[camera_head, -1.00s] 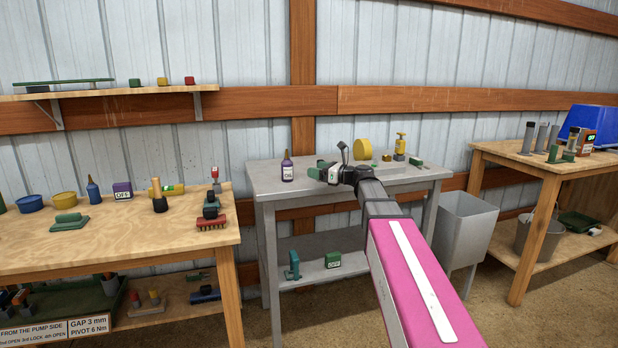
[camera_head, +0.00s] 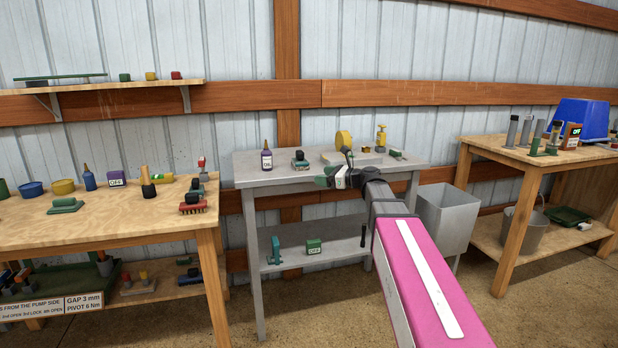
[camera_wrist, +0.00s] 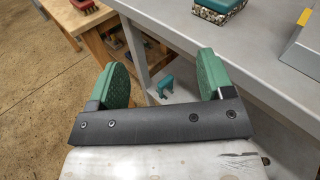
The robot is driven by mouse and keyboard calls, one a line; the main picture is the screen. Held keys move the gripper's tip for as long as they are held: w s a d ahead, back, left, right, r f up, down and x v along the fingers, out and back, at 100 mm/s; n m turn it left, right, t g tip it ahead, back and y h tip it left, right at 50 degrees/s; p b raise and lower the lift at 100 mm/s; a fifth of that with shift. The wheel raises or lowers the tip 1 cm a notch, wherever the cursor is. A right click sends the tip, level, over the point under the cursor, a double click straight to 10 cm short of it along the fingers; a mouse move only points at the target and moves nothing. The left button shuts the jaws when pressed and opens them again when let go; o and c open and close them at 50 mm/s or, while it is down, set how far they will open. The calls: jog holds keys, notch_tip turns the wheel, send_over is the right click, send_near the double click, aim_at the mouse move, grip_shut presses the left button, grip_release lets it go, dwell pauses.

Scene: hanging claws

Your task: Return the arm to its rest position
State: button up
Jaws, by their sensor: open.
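My gripper (camera_head: 326,179) is in front of the grey metal table (camera_head: 240,172), at about the height of its front edge. The arm's pink link stretches toward it from the lower right. In the wrist view my gripper (camera_wrist: 163,78) has its two green pads wide apart with nothing between them. Past the pads show the grey table's edge and, lower down, a small teal bracket-like object (camera_wrist: 166,87).
A wooden bench (camera_head: 110,230) with tools stands left. A grey bin (camera_head: 447,222) and another wooden bench (camera_head: 490,146) stand right. Open floor lies in front.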

jog(key=s+d+f+n+g+h, duration=0.25)
jog(key=s+f+n, duration=0.3)
jog(key=f, duration=0.35)
jog(key=s+d+f+n+g+h, duration=0.1)
jog(key=s+f+n+h, duration=0.4)
jog(key=f, duration=0.5)
jog(key=s+d+f+n+g+h, duration=0.2)
jog(key=s+f+n, duration=0.2)
jog(key=s+f, duration=0.4)
jog(key=s+d+f+n+g+h, duration=0.2)
jog(key=s+d+f+n+h, duration=0.2)
jog(key=s+d+f+n, duration=0.2)
notch_tip(320, 180, down, 2)
jog(key=shift+s+d+f+n, duration=0.1)
jog(key=shift+s+d+n, duration=0.3)
jog(key=shift+s, duration=0.5)
jog(key=shift+g+h, duration=0.25)
